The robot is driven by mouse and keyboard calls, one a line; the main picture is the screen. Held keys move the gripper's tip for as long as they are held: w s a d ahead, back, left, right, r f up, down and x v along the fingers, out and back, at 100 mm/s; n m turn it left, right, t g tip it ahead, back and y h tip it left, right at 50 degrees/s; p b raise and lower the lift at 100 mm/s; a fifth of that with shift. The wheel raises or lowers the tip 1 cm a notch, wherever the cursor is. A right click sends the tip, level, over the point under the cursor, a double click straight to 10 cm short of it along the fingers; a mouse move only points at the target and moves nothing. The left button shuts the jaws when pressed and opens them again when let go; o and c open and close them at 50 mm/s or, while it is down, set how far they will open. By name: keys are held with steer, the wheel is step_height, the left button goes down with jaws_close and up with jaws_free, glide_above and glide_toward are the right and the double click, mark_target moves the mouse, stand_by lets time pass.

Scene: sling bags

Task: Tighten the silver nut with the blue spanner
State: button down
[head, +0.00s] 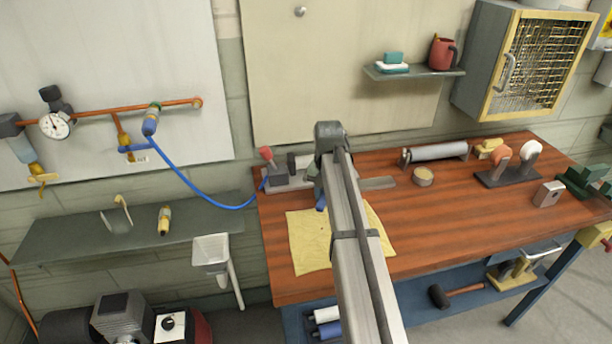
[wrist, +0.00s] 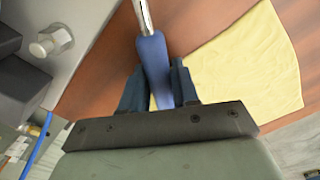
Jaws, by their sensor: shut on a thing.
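My gripper (wrist: 158,85) is shut on the blue handle of the spanner (wrist: 152,60) in the wrist view. The spanner's silver shaft runs up out of the top of that view, so its head is hidden. The silver nut (wrist: 50,42) sits on a grey fixture to the left of the spanner, apart from the visible part of it. In the head view my arm covers most of the gripper, and a bit of the blue handle (head: 320,203) shows below it. I cannot make out the nut there.
A yellow cloth (head: 308,240) lies on the wooden bench (head: 440,225). The grey fixture (head: 288,178) stands at the bench's back left, with a blue hose (head: 205,196) leading to it. A roller (head: 437,152) and a round tin (head: 422,176) lie to the right.

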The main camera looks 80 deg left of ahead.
steer(key=shift+r, duration=0.15)
steer(key=shift+r, duration=3.9)
